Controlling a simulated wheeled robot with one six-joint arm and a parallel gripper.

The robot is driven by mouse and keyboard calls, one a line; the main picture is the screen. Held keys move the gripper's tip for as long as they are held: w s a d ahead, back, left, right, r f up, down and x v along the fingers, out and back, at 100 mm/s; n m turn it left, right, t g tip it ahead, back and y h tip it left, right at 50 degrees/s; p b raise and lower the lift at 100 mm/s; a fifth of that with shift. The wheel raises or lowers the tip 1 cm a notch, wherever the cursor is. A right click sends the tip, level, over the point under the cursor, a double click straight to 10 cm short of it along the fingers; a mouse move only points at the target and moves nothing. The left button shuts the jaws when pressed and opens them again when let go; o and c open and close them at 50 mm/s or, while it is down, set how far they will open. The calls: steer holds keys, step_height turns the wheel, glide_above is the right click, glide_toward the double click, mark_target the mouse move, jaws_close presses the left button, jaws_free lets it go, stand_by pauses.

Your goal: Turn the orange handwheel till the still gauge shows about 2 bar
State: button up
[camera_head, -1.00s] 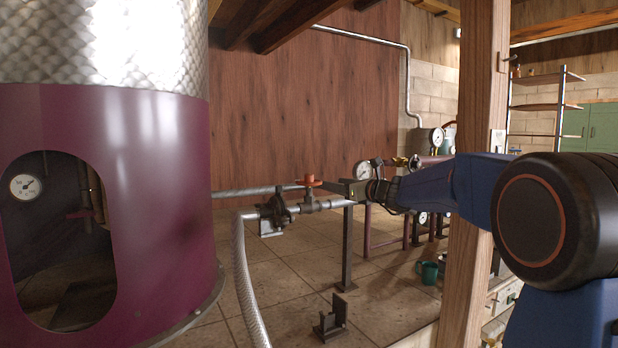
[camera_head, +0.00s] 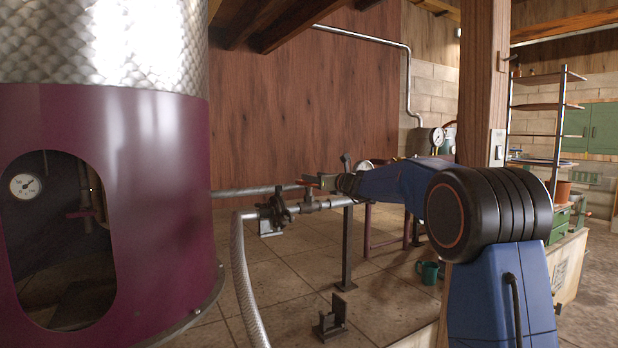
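The orange handwheel (camera_head: 309,180) sits on top of a valve in a metal pipe, right of the big maroon still (camera_head: 160,180). Only a little of its orange shows, as my gripper (camera_head: 318,182) is at it from the right. The gripper looks small and dark here, and I cannot tell whether its fingers are closed on the wheel.
A braided hose (camera_head: 243,280) runs down from the pipe. A black post (camera_head: 347,245) holds the pipe up. A wooden pillar (camera_head: 483,100) stands close behind my arm. Other gauges (camera_head: 437,135) are at the back. A green mug (camera_head: 428,271) stands low beside the pillar.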

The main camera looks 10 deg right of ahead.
steer(key=shift+x, duration=2.05)
steer(key=c, duration=1.1)
